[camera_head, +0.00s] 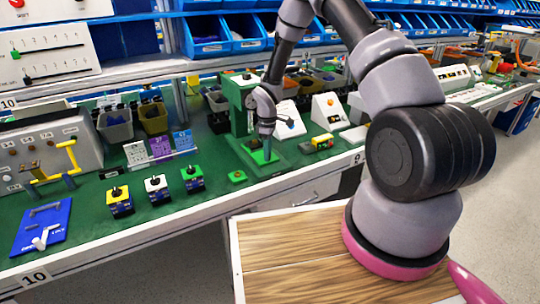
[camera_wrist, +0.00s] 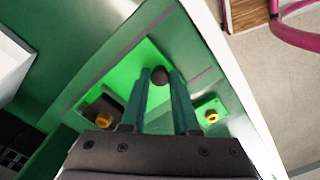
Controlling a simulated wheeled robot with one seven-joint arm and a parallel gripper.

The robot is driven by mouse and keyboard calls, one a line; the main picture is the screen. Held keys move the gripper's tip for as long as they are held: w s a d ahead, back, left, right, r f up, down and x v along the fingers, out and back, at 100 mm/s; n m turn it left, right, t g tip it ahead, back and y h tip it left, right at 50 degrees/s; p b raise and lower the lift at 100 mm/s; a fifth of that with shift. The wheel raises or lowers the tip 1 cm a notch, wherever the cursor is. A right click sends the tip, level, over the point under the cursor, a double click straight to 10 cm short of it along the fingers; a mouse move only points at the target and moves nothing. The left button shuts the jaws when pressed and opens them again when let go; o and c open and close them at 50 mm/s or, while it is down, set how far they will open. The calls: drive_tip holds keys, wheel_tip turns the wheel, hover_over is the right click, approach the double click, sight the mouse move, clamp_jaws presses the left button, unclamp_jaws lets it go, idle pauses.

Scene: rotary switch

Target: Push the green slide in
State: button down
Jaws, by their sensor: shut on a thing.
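The green slide (camera_head: 260,157) is a bright green plate at the foot of a green press-like stand (camera_head: 238,100) on the bench. In the wrist view the green slide (camera_wrist: 130,70) carries a round black knob (camera_wrist: 160,75). My gripper (camera_head: 267,158) points down onto the slide. In the wrist view my gripper's fingers (camera_wrist: 160,82) are shut on the knob, one on each side. The fingers hide part of the slide, and its far end under the stand is not clear.
A yellow-black block (camera_head: 321,142) and white sloped boxes (camera_head: 327,108) stand to the right. Three switch blocks (camera_head: 156,188) stand further left. The wooden-topped surface (camera_head: 290,265) is in front.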

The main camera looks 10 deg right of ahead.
drive_tip(key=c, duration=0.7)
unclamp_jaws()
drive_tip(key=shift+o, duration=0.2)
drive_tip(key=shift+r, duration=0.1)
wheel_tip(320, 180, up, 7)
drive_tip(key=shift+r, duration=0.15)
